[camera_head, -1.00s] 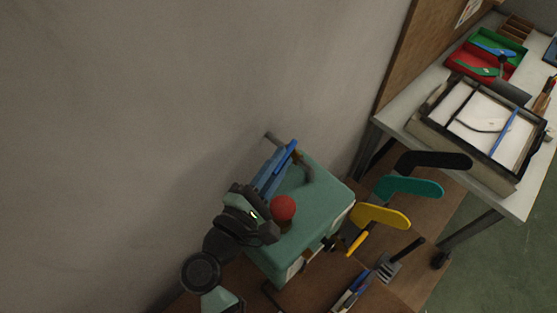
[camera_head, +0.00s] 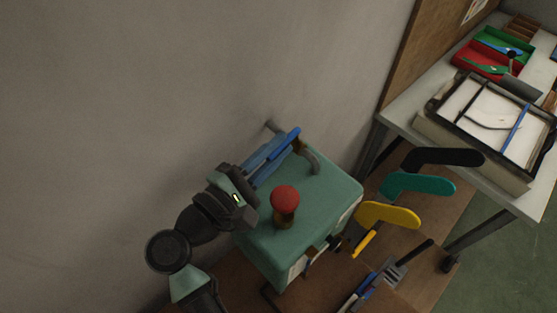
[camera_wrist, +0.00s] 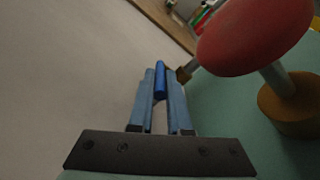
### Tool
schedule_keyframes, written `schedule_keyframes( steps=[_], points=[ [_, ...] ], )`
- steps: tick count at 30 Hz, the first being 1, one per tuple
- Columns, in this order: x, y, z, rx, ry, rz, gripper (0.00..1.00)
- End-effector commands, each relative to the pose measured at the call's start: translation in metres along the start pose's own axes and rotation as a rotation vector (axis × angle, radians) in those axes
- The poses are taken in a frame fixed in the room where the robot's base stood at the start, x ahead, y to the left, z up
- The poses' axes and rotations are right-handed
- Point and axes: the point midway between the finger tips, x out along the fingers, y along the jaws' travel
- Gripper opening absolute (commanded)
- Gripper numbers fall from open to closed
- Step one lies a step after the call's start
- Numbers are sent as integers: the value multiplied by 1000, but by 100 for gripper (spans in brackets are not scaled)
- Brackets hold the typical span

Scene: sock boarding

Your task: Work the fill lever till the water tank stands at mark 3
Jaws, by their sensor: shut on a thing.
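The teal machine box (camera_head: 325,190) stands against the wall, with a red ball knob (camera_head: 285,198) on a short brass base on its top. A bright blue lever grip (camera_head: 292,136) is at the box's wall-side edge, near a grey curved pipe. My gripper (camera_head: 280,148) is shut on this grip. In the wrist view the blue lever grip (camera_wrist: 161,79) lies between the two blue-grey fingers of my gripper (camera_wrist: 160,90). The red knob (camera_wrist: 255,38) is close on the right, apart from the fingers. I cannot make out a water level or its marks.
Black, teal and yellow (camera_head: 388,215) foot-shaped boards stand right of the box. A brush-like tool (camera_head: 392,272) lies on the brown lower surface. A white table (camera_head: 403,130) with a framed tray (camera_head: 490,115) is at right. The wall is close at left.

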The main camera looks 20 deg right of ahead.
Motion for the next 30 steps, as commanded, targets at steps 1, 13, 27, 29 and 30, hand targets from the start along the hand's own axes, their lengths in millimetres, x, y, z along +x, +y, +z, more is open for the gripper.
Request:
schedule_keyframes(
  steps=[1, 13, 27, 29, 30],
  points=[
    [0, -4, -6, 5, -18, -9, 0],
    [0, 2, -6, 0, -109, -73, 0],
    [0, 4, -5, -1, -113, -77, 38],
    [0, 4, -5, -1, -112, -77, 46],
    [0, 4, -5, -1, -112, -77, 46]
  ],
)
